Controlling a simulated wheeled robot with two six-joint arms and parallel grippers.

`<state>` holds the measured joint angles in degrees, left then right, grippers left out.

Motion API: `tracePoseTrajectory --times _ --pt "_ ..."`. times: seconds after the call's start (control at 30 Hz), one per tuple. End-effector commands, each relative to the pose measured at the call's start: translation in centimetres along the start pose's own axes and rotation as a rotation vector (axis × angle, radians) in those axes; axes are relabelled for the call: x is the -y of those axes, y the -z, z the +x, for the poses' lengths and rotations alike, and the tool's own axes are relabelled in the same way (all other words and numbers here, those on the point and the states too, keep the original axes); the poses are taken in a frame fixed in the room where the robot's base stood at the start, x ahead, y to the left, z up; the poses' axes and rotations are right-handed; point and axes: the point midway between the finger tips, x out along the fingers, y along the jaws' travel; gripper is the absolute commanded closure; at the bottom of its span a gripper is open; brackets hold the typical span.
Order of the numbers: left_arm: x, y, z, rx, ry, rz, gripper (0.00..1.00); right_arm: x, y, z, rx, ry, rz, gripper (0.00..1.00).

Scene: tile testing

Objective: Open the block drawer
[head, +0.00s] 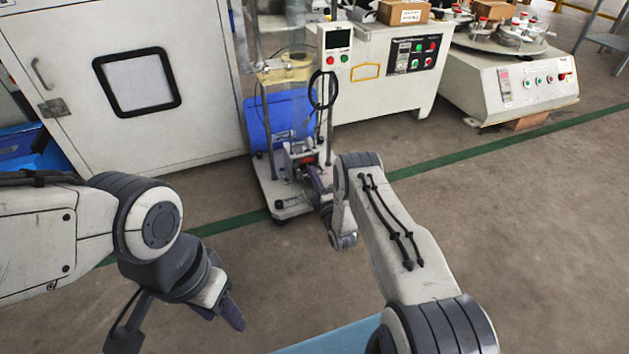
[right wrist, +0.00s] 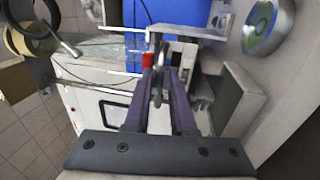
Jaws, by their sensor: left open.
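A wheeled machine on a low cart (head: 289,205) stands in the middle of the head view. Its lower front has a metal assembly with a red part (head: 304,158); I cannot make out which part is the block drawer. My right gripper (head: 318,180) is at this assembly, partly hidden by my arm. In the right wrist view its purple fingers (right wrist: 160,88) have a grey metal, handle-like piece between their tips. I cannot tell whether they grip it. My left gripper (head: 226,312) hangs low at the left, open and empty, away from the machine.
A blue container (head: 279,118) is behind the cart. A white cabinet (head: 110,60) stands at the left, a control bench (head: 385,75) and a round-table machine (head: 525,85) at the back right. The floor (head: 530,210) at right is clear.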

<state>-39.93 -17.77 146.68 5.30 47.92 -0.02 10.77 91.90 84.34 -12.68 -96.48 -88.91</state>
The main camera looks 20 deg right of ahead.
Motion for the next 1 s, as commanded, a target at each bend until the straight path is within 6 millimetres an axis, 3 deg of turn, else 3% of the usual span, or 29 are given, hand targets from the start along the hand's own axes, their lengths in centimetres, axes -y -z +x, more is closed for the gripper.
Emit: tracePoseTrajectory --times 0.33,0.4,1.0 --pt "0.02 -0.01 0.23 0.000 0.000 0.000 0.50 -0.10 -0.17 0.42 0.002 0.000 0.001 0.77" --pt "0.02 -0.01 0.24 0.000 0.000 0.000 0.50 -0.09 -0.18 0.41 0.003 0.000 0.000 1.00" --pt "0.02 -0.01 0.24 0.000 0.000 0.000 0.50 -0.07 -0.24 0.37 0.004 0.000 0.001 1.00"
